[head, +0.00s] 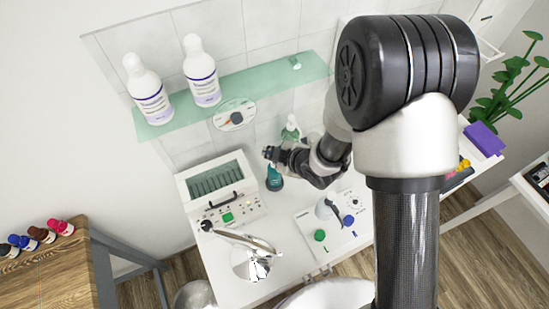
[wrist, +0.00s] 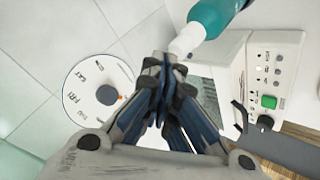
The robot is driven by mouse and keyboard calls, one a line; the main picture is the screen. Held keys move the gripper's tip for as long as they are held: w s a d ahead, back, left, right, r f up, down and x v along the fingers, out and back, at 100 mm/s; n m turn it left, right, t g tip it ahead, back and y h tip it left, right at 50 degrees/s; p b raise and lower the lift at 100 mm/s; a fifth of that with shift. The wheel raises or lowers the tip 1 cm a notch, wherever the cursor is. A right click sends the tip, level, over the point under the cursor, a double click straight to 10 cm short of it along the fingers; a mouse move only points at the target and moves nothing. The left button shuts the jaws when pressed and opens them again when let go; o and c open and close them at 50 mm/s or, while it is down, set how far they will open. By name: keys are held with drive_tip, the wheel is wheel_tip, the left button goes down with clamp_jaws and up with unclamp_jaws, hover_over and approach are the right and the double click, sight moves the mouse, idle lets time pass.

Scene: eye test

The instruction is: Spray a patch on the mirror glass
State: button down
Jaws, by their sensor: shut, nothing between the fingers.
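My gripper (head: 268,153) is shut and empty, just above a teal bottle (head: 274,180) on the white desk. In the wrist view my closed fingertips (wrist: 168,68) are close to the white top of the teal bottle (wrist: 212,18); I cannot tell whether they touch. A second green and white bottle shape (head: 290,130) shows behind, near the wall; I cannot tell whether it is a real bottle or a reflection. I cannot clearly make out a mirror; the back wall panel (head: 270,28) looks like pale tiles.
A green glass shelf (head: 168,125) carries two white bottles (head: 148,88) (head: 201,71). A round dial disc (head: 235,114) is near the shelf. A white device (head: 218,184), a lamp-like metal item (head: 250,262) and a small panel (head: 333,226) are on the desk. A plant (head: 511,82) is right.

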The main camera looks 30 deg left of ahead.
drive_tip(key=shift+r, duration=0.7)
wheel_tip(320, 180, up, 6)
drive_tip(key=p, duration=0.4)
idle(1.7)
